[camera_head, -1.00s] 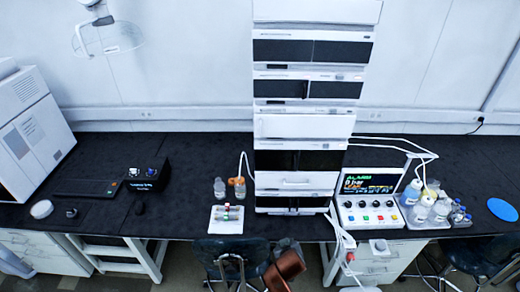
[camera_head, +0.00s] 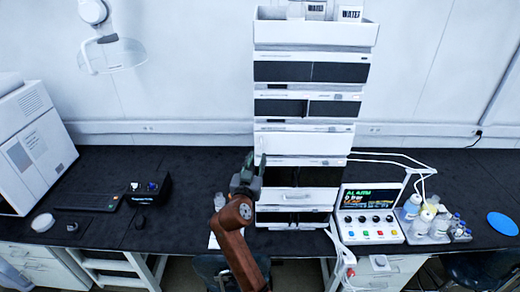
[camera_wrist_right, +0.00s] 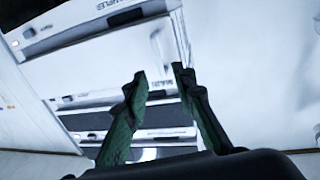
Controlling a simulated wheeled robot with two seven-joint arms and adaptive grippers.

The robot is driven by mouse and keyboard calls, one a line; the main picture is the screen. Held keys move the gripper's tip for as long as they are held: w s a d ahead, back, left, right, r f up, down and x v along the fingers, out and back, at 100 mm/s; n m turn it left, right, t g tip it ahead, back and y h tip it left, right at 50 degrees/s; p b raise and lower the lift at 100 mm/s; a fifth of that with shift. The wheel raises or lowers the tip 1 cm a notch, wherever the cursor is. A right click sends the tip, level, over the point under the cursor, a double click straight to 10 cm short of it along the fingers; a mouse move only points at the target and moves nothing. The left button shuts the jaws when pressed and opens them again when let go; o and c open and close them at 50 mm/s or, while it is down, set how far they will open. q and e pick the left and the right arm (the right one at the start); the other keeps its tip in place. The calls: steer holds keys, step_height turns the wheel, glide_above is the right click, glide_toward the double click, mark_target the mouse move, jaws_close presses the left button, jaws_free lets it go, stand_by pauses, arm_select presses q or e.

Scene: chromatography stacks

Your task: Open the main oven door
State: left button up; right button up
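The white and black chromatography stack (camera_head: 310,109) stands upright at the middle of the bench, its panels shut. I cannot tell for sure which panel is the main oven door; a broad white front (camera_head: 303,143) and a lower white front with a handle (camera_head: 297,196) both show. My right gripper (camera_head: 255,166) is raised at the stack's left edge, covering part of its lower modules. In the right wrist view its green fingers (camera_wrist_right: 160,75) are apart with nothing between them, and tilted stack fronts (camera_wrist_right: 95,45) show beyond. My left gripper is not in view.
A control box with a lit ALARM screen (camera_head: 369,199) stands right of the stack, near bottles in a tray (camera_head: 432,238). A black box (camera_head: 148,188) stands left; bench between is mostly clear.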

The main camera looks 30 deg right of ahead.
mark_target(261, 148)
steer(key=p+x, duration=0.1)
steer(key=x, duration=0.5)
steer(key=shift+p, duration=0.3)
steer(key=shift+f, duration=0.1)
jaws_close()
